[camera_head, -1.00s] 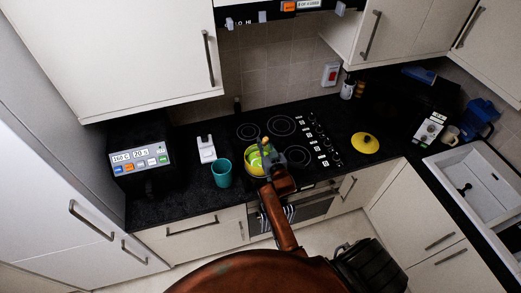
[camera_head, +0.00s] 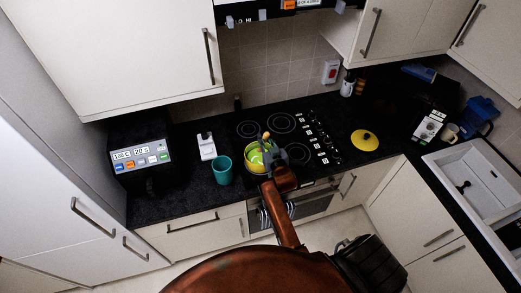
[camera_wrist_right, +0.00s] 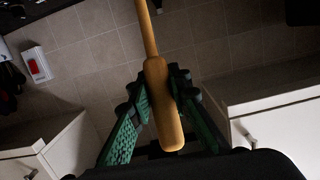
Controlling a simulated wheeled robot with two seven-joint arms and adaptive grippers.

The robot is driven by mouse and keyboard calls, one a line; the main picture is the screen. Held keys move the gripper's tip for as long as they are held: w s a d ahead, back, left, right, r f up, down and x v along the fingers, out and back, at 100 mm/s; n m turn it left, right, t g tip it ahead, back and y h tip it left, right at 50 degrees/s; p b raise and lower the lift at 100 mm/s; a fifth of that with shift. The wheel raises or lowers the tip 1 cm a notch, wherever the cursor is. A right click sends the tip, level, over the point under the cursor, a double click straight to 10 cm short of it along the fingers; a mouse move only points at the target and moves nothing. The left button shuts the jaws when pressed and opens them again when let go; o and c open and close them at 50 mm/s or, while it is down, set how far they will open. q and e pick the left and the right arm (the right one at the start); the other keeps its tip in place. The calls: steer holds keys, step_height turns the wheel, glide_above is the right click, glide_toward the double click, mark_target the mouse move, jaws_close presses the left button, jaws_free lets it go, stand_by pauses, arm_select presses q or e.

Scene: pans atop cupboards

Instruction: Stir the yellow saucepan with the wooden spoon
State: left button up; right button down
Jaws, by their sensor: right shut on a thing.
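The yellow saucepan (camera_head: 252,161) sits on the front left of the black hob in the head view, partly hidden by my right gripper. My right gripper (camera_head: 274,155) is over the pan's right side. It is shut on the wooden spoon (camera_head: 266,136), whose end shows above the pan. In the right wrist view the spoon's handle (camera_wrist_right: 163,105) lies between the green finger pads of my right gripper (camera_wrist_right: 162,108). The spoon's lower end is hidden, so I cannot tell whether it touches the pan's bottom. My left gripper is not in view.
A teal mug (camera_head: 222,170) stands left of the pan. A yellow lid (camera_head: 364,141) lies on the counter to the right of the hob (camera_head: 283,123). A microwave (camera_head: 141,157) is at the left, a sink (camera_head: 480,185) at the right. Wall cupboards hang above.

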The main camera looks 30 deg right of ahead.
steer(key=shift+r, duration=2.55)
